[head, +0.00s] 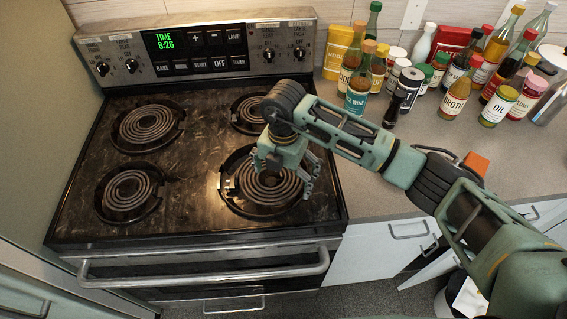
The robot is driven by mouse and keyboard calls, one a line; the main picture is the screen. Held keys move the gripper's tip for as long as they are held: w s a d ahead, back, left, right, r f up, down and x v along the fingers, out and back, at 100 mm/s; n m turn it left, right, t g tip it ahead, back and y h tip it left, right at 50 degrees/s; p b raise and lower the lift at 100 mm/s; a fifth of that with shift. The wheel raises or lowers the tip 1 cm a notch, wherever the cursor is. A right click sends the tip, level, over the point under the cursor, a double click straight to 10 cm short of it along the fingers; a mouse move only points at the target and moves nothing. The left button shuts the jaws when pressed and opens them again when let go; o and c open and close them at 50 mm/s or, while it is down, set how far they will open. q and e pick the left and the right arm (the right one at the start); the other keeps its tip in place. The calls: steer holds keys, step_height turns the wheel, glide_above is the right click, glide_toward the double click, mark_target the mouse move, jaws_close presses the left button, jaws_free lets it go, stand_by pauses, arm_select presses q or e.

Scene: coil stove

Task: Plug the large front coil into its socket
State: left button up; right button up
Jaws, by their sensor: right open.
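The large front coil (268,196) is a dark spiral at the front right of the stove top. It lies over its round black drip bowl (232,208), and its far side is partly covered by my right gripper. I cannot tell whether its prongs sit in the socket, which is hidden. My right gripper (285,180) is open, pointing down over the coil. Its fingers are near or at the coil's upper part; contact cannot be told. My left gripper is not in view.
Three other coils sit at the front left (128,192), back left (147,124) and back right (250,110). A control panel (200,50) rises behind. Several bottles and jars crowd the counter (420,150) at right. An oven handle (205,268) runs along the front.

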steer(key=shift+f, duration=0.6)
